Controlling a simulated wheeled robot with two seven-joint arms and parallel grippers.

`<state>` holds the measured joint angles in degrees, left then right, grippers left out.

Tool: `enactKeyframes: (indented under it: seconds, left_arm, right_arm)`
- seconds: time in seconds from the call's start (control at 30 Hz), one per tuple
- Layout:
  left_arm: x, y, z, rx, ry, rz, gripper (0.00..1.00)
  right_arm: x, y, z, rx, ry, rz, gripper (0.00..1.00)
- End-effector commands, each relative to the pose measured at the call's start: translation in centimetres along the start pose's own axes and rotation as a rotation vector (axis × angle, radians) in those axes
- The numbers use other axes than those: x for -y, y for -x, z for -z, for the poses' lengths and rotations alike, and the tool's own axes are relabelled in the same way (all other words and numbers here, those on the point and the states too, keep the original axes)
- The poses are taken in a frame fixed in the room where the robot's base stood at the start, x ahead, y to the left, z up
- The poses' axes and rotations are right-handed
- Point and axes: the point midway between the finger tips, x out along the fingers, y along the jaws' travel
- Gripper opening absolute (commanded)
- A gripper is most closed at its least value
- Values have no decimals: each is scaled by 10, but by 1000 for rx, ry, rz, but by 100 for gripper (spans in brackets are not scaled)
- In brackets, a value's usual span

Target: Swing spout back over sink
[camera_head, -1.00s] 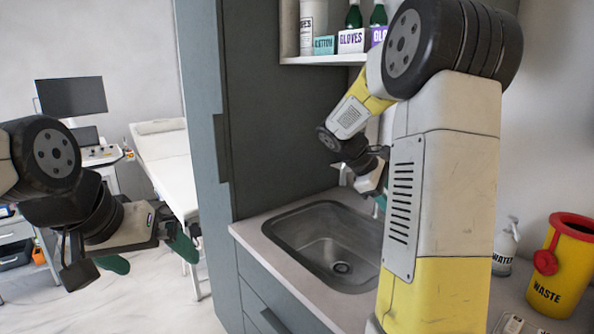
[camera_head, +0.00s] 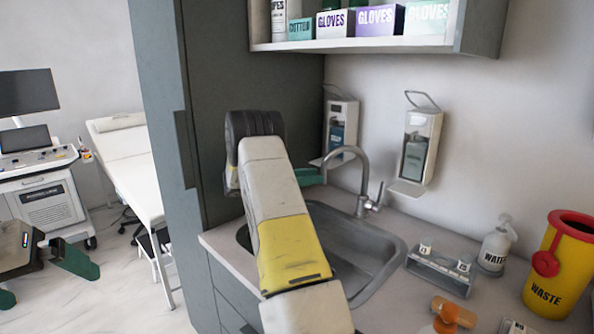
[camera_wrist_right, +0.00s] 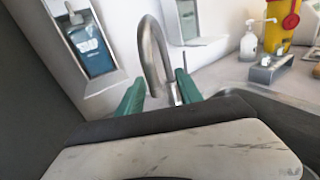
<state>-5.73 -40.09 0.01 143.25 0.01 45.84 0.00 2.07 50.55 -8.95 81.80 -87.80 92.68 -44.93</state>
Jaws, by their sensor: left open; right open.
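The metal faucet spout (camera_head: 349,152) arches up behind the sink (camera_head: 378,262), its end curving down toward the left. My right arm reaches over the sink and hides part of it. A green finger of my right gripper (camera_head: 311,176) shows beside the spout's left end; the rest is hidden. In the right wrist view, the spout (camera_wrist_right: 152,55) stands between the two spread green fingers of my right gripper (camera_wrist_right: 161,88); contact cannot be told. My left gripper (camera_head: 40,279) is open and empty at the far left, away from the sink.
Two wall dispensers (camera_head: 417,150) hang behind the faucet. A shelf with glove boxes (camera_head: 380,20) is above. A tall grey cabinet (camera_head: 163,130) stands left.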

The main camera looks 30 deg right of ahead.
Motion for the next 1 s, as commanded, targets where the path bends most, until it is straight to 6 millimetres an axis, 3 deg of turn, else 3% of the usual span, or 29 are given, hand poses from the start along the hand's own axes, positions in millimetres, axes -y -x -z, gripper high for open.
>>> enactKeyframes:
  seconds: [0.23,0.6,1.0]
  left_arm:
    - [0,0,0,0,0,0,100]
    - [0,0,0,0,0,0,100]
    - [0,0,0,0,0,0,100]
  right_arm:
    - [-6,-12,3,36,22,-7,42]
    - [-6,-68,1,34,21,-6,42]
    - [-6,-78,1,34,21,-9,42]
